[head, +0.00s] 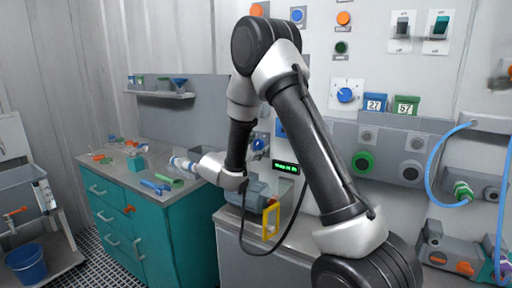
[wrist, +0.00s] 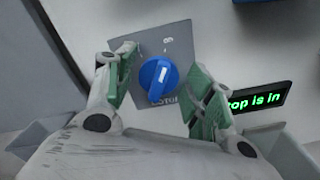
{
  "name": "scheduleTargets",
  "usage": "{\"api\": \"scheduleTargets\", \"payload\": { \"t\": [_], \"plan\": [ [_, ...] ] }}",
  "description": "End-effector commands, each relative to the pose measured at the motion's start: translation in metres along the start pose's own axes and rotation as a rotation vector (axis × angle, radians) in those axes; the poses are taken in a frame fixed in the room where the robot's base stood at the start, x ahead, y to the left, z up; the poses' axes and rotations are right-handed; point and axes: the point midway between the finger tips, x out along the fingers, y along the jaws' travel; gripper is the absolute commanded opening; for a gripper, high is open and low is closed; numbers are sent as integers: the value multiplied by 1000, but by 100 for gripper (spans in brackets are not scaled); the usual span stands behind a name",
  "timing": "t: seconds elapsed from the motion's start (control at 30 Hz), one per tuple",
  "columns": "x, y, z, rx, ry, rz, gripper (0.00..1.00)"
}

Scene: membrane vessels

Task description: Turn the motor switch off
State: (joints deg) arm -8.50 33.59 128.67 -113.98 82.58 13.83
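The motor switch is a blue round knob (wrist: 158,78) with a white pointer mark, on a grey plate (wrist: 178,48) with partly covered lettering. The pointer is tilted slightly off the plate's long axis; a mark like a 0 shows above the knob. My gripper (wrist: 160,73) is open, with one green-padded finger on each side of the knob. Gaps show between both pads and the knob, so it is not gripped. In the head view, a blue knob (head: 259,144) beside my forearm appears to be this switch; my fingers are not clearly visible there.
A display with green text (wrist: 255,102) sits right of the switch, close to the right finger. A yellow handle (head: 271,220) stands below on the grey counter. Another blue knob (head: 346,95) is on the wall panel. A teal cabinet (head: 150,225) with small items stands left.

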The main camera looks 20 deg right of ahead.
Motion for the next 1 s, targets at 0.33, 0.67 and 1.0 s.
{"api": "scheduleTargets", "payload": {
  "t": [0.33, 0.67, 1.0],
  "plan": [
    [0, 0, 0, -3, 0, 0, 17],
    [0, 0, 0, -111, 0, 0, 17],
    [0, 2, 0, -401, 0, 0, 17]
  ]
}}
